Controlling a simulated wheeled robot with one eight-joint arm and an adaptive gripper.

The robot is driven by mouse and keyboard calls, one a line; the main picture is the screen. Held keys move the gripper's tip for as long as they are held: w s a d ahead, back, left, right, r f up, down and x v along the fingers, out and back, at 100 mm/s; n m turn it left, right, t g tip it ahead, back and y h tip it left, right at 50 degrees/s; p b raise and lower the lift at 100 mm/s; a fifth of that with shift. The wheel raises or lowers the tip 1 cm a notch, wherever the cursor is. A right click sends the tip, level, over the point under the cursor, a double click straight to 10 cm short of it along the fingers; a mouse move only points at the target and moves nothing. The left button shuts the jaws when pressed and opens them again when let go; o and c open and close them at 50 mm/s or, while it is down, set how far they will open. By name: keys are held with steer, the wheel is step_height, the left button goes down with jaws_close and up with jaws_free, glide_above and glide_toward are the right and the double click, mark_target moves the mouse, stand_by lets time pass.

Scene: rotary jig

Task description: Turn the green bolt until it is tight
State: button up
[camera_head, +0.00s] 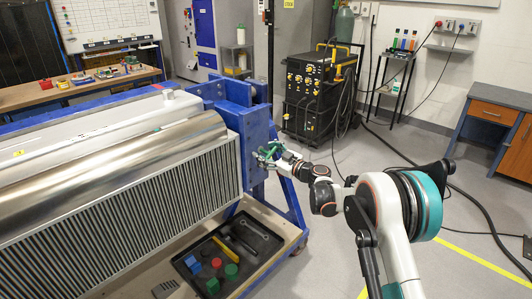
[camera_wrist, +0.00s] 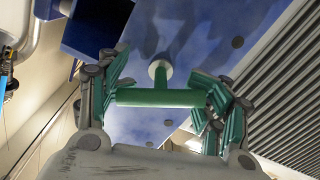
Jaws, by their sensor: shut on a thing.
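The green bolt (camera_wrist: 155,98) shows in the wrist view as a T shape. Its crossbar lies nearly level across the picture, and its stem runs up to a pale round collar (camera_wrist: 158,68) on the blue jig face (camera_wrist: 185,35). My gripper (camera_wrist: 164,88) is shut on the bolt, with a finger at each end of the crossbar. In the head view my gripper (camera_head: 267,152) is at the blue end plate (camera_head: 252,150) of the jig. There the bolt is too small and covered to tell apart from the green fingers.
A large metal cylinder and ribbed block (camera_head: 120,180) fill the jig's left side. A black tray (camera_head: 265,243) with coloured blocks and tools lies below my gripper. A black welding machine (camera_head: 308,95) stands behind. Cables cross the floor at right.

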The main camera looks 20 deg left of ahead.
steer(key=m, duration=0.5)
steer(key=shift+w+m, duration=0.1)
steer(key=shift+m, duration=0.3)
steer(key=m, duration=0.5)
steer(key=shift+d, duration=0.1)
steer(key=m, duration=0.4)
steer(key=shift+m+p, duration=0.3)
steer(key=shift+m, duration=0.1)
steer(key=m, duration=0.5)
steer(key=shift+f, duration=0.1)
steer(key=m, duration=0.5)
steer(key=shift+m, duration=0.4)
steer(key=m, duration=0.4)
steer(key=shift+m, duration=0.3)
steer(key=m, duration=0.5)
steer(key=shift+s+f, duration=0.1)
steer(key=shift+s, duration=0.1)
steer(key=m, duration=0.4)
steer(key=shift+m, duration=0.5)
